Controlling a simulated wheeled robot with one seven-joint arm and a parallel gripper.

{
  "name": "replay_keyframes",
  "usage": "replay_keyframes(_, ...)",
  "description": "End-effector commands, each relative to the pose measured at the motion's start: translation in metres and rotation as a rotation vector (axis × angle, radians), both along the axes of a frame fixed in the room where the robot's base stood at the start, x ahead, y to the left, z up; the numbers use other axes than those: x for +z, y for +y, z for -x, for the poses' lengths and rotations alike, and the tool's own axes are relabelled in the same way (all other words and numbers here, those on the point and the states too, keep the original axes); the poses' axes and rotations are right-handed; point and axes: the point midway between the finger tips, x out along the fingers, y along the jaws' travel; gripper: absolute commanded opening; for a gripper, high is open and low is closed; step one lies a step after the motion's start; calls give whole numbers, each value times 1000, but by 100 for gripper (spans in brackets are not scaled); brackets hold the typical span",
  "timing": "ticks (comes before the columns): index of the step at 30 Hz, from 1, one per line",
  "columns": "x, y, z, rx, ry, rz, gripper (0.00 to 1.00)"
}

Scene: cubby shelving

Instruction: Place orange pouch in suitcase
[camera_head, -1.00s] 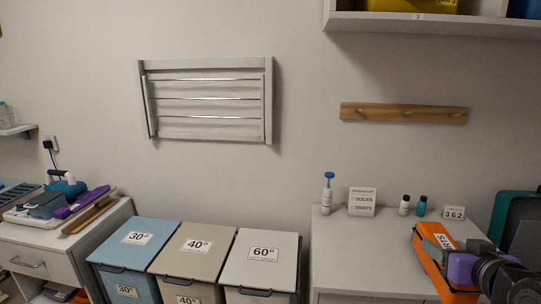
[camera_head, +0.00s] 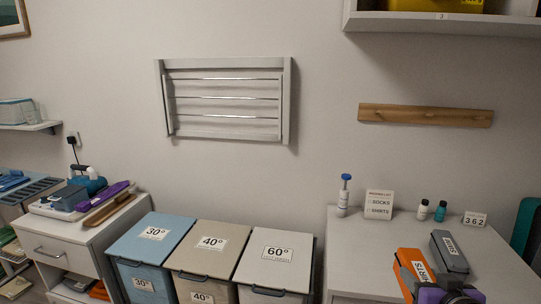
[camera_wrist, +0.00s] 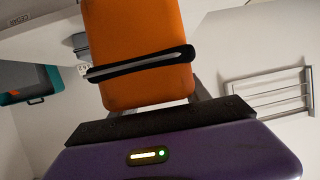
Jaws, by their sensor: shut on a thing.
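The orange pouch (camera_head: 411,266) has a black band and a white label, partly readable. It is in my gripper (camera_head: 432,288), at the lower right of the head view, in front of the white counter. In the wrist view the pouch (camera_wrist: 140,35) stands out beyond my gripper (camera_wrist: 150,112), which is shut on it; the fingertips are mostly hidden. The suitcase is a teal case (camera_head: 527,228) at the right edge of the head view, mostly cut off.
A grey labelled pouch (camera_head: 449,252) shows just right of the orange one. Bottles (camera_head: 432,211), a sign (camera_head: 379,204) and a number card (camera_head: 475,219) stand along the counter's back (camera_head: 365,250). Lidded bins (camera_head: 275,255) stand left of it. A shelf (camera_head: 450,25) hangs above.

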Motion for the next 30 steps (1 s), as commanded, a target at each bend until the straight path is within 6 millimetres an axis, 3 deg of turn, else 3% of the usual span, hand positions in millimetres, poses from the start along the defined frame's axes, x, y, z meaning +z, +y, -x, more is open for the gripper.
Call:
replay_keyframes(8, -106, 69, 35, 75, 12, -3, 0)
replay_keyframes(12, -159, 106, 65, 117, 13, -6, 0)
replay_keyframes(18, -221, 149, 110, 174, 10, -3, 0)
replay_keyframes(24, -249, 171, 138, 206, 3, 0, 0)
replay_keyframes(30, -253, 175, 144, 216, -1, 2, 0)
